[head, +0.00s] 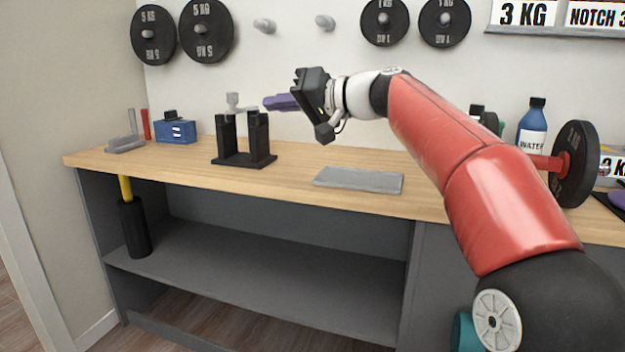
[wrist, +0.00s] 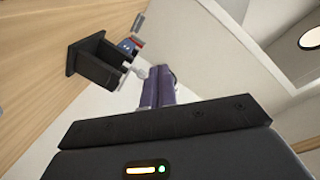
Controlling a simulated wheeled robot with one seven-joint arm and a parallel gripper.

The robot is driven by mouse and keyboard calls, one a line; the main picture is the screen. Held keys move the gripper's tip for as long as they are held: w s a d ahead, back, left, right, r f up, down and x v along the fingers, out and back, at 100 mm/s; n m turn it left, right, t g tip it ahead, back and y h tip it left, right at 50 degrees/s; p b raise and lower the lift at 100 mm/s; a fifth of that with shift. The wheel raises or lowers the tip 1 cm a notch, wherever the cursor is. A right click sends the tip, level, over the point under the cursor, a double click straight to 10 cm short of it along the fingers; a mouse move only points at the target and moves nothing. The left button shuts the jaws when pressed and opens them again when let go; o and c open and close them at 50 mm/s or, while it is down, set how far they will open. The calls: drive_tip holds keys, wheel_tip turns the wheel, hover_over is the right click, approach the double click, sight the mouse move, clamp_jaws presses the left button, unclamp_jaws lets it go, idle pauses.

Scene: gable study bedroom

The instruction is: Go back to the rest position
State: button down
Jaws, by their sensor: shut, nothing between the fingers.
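My gripper (head: 268,103) is raised above the wooden workbench (head: 290,172), with its purple fingers pointing left. In the wrist view its fingers (wrist: 158,88) are together with nothing between them. A black two-post stand (head: 245,159) is on the bench, left of and below my gripper. A small light grey piece (head: 233,103) shows at the top of the stand, near the fingertips in the picture. In the wrist view the stand (wrist: 92,62) is left of the fingers. I cannot tell whether the grey piece touches the stand.
A grey flat pad (head: 358,180) lies on the bench below my arm. A blue box (head: 176,130) and a grey holder (head: 126,145) are at the left end. A water bottle (head: 532,122) and a dumbbell (head: 574,164) stand at the right. Weight plates (head: 206,30) hang on the wall.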

drive_tip(key=s+d+f+m+h, duration=0.1)
drive_tip(key=s+d+f+h, duration=0.5)
drive_tip(key=s+f, duration=0.5)
drive_tip(key=s+d+f+m+g+h, duration=0.15)
drive_tip(key=s+d+f+h, duration=0.25)
drive_tip(key=s+d+f, duration=0.55)
drive_tip(key=s+d+f+m+h, duration=0.2)
drive_tip(key=s+d+f+h, duration=0.3)
drive_tip(key=s+f, duration=0.75)
wheel_tip(320, 180, up, 10)
drive_tip(key=w+p, duration=0.1)
drive_tip(key=p, duration=1.2)
drive_tip(key=shift+d+r, duration=0.25)
drive_tip(key=shift+d, duration=0.2)
